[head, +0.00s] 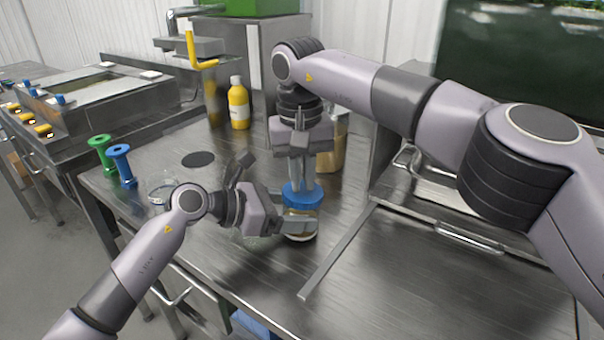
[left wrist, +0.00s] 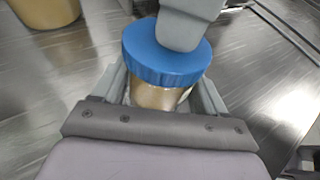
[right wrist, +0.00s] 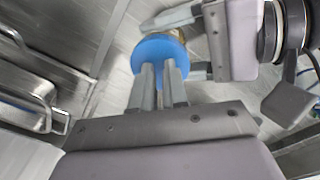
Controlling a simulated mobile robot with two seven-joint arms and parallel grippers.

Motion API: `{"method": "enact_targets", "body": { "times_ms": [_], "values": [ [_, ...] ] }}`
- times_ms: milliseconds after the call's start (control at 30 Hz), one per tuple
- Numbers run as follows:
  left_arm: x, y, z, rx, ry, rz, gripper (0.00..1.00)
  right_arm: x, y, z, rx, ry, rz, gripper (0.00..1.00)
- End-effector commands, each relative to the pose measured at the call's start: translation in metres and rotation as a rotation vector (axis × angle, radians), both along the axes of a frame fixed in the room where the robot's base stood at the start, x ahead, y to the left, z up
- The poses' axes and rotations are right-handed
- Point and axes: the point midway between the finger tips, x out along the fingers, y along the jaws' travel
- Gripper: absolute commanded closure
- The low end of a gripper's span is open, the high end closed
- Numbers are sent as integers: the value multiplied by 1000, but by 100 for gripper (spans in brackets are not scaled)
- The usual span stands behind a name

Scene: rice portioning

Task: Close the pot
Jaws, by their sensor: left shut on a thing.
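The pot (head: 299,231) is a small round jar with a tan body, standing on the steel table. It also shows in the left wrist view (left wrist: 158,97). A blue lid (head: 303,195) sits on its top; it shows in the left wrist view (left wrist: 165,62) and the right wrist view (right wrist: 158,50). My left gripper (left wrist: 160,90) is shut around the pot's body from the side, below the lid. My right gripper (right wrist: 161,75) points down from above with its fingertips at the lid's top. Its fingers are close together with a narrow gap; their grip is unclear.
A tan container (head: 331,150) stands behind the pot. A yellow bottle (head: 238,106) stands at the back. A green spool (head: 101,150), a blue spool (head: 122,164) and a glass dish (head: 161,187) are at the left. A raised metal edge (head: 335,255) runs right of the pot.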

Motion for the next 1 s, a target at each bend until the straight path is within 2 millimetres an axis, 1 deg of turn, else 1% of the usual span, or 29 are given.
{"method": "enact_targets", "body": {
  "times_ms": [167, 200, 267, 533, 633, 733, 933, 1000],
  "values": [
    [0, 0, 1, -2, -2, 0, 100, 0, 0, 0, 0, 0, 0, 100],
    [0, 0, 1, -1, -1, 0, 100, 0, 0, 0, 0, 0, 0, 93],
    [0, 0, 1, -1, -1, 0, 100, 0, 0, 0, 0, 0, 0, 73],
    [0, 0, 1, -1, -1, 0, 100, 0, 0, 1, 0, -1, 0, 73],
    [0, 0, 1, -2, -2, 0, 100, 0, 0, 5, 0, -2, -1, 73],
    [0, 0, 1, -2, -2, 0, 100, 0, 1, 18, 1, -3, 0, 73],
    [0, 0, 1, -1, 0, 0, 100, -2, 2, 52, 0, -3, -1, 73],
    [0, 0, 1, -1, 0, 0, 100, -1, 2, 58, 0, -2, -1, 73]
  ]
}}
